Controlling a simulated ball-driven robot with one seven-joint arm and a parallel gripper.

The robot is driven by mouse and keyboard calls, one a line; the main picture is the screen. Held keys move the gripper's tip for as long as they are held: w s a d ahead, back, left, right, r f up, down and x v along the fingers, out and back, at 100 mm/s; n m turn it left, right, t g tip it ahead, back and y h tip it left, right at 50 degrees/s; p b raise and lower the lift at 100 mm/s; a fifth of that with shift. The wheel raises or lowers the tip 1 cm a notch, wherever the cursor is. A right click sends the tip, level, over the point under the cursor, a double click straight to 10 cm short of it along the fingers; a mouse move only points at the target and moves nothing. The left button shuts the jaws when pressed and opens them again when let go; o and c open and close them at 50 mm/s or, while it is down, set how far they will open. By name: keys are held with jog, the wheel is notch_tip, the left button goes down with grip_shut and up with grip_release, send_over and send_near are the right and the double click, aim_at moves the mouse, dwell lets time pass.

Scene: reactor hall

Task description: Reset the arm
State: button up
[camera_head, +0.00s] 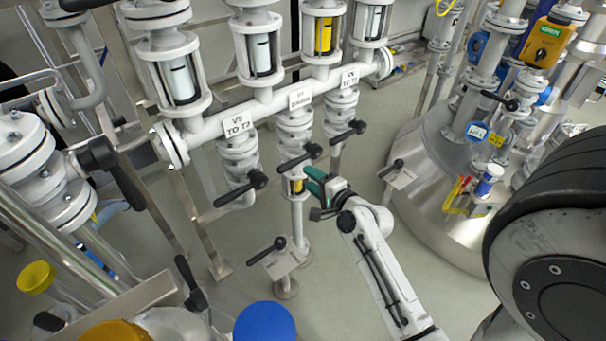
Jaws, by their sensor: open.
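My arm reaches up from the lower right of the middle in the head view, its white links angled to the upper left. My gripper (314,199) is at its end, a dark tool with a teal part beside it. It is in front of the pipe below the middle label, close to a black valve handle (300,158). Whether it touches the pipe or the handle I cannot tell. The jaws are open and I see nothing held in them. The fingertips are small and partly lost against the pipe.
A white manifold (270,110) with sight glasses and several black-handled valves spans the top. A steel vessel (440,190) stands at the right. A blue cap (264,323) and a yellow cap (36,277) are at the lower left. Grey floor (345,290) shows below the arm.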

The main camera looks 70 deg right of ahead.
dwell(0.3)
jog(key=w+a+f+n+g+y, duration=0.1)
jog(key=a+f+n+g+y, duration=0.2)
jog(key=a+n, duration=0.5)
jog(key=w+a+f+n+g+y, duration=0.1)
jog(key=w+a+f+n+y, duration=0.3)
jog(key=a, duration=0.6)
jog(key=s+a+n+g+y, duration=0.1)
jog(key=s+a+n+g, duration=0.7)
jog(key=s+n, duration=0.4)
jog(key=shift+s+a+r+g, duration=0.3)
jog(key=shift+s+a+r, duration=0.05)
jog(key=shift+s+a, duration=0.6)
